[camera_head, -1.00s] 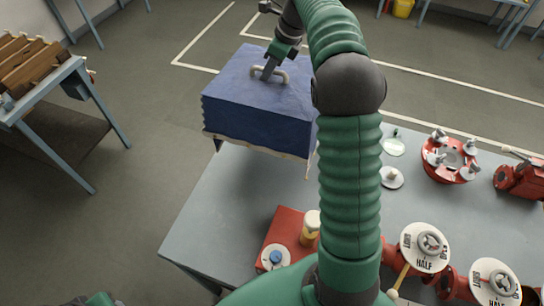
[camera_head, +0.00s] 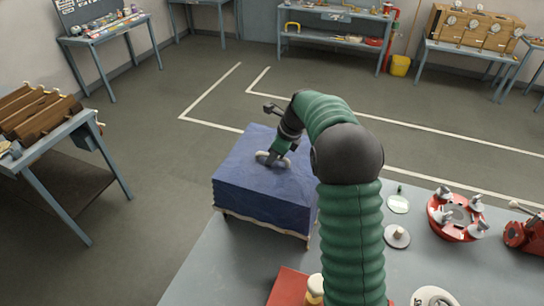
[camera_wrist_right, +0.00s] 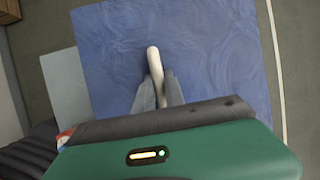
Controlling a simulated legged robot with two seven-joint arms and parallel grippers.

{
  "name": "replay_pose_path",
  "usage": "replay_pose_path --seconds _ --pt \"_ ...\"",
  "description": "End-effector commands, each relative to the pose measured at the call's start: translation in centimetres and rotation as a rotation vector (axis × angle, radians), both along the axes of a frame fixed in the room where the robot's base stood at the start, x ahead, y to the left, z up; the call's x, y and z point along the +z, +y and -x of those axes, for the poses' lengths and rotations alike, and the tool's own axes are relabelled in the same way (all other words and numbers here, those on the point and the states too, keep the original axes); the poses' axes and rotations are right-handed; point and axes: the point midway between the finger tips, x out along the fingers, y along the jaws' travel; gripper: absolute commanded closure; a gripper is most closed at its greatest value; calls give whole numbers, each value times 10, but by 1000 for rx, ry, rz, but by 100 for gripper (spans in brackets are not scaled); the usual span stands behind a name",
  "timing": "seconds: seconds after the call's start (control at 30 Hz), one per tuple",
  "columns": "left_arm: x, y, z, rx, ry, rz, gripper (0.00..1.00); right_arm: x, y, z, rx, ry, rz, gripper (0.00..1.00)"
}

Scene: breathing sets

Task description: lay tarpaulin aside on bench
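The tarpaulin (camera_head: 262,198) is a blue, box-shaped cover with a pale ragged lower edge and a light handle on top. It is at the far left corner of the grey bench (camera_head: 225,275), partly out past the edge. I cannot tell whether it touches the bench. My right gripper (camera_head: 272,158) is at the handle. In the right wrist view, its two grey fingers (camera_wrist_right: 158,92) close around the pale handle (camera_wrist_right: 154,62), with the blue tarpaulin top (camera_wrist_right: 215,60) below. My left gripper is out of view.
On the bench stand a red flanged part (camera_head: 457,217), a small pale disc with a knob (camera_head: 397,237) and a red block (camera_head: 289,287). A side bench with wooden pieces (camera_head: 40,115) is at the left. Open floor lies beyond the tarpaulin.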

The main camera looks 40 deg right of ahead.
Motion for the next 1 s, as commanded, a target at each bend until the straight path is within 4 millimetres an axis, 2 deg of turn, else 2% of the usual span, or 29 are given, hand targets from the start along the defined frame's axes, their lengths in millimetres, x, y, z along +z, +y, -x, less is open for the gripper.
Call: replay_pose_path --seconds 0.03,0.17,0.63,0.77,1.0 --pt "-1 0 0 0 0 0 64 -2 0 1 -1 3 -2 79" --pt "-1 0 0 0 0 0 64 -2 2 1 -1 4 -2 64" --pt "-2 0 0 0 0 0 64 3 -1 2 -2 2 -1 64" --pt "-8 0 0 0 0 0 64 24 -4 11 -2 -2 1 64" --pt "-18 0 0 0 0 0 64 81 -11 34 -3 -1 2 64"
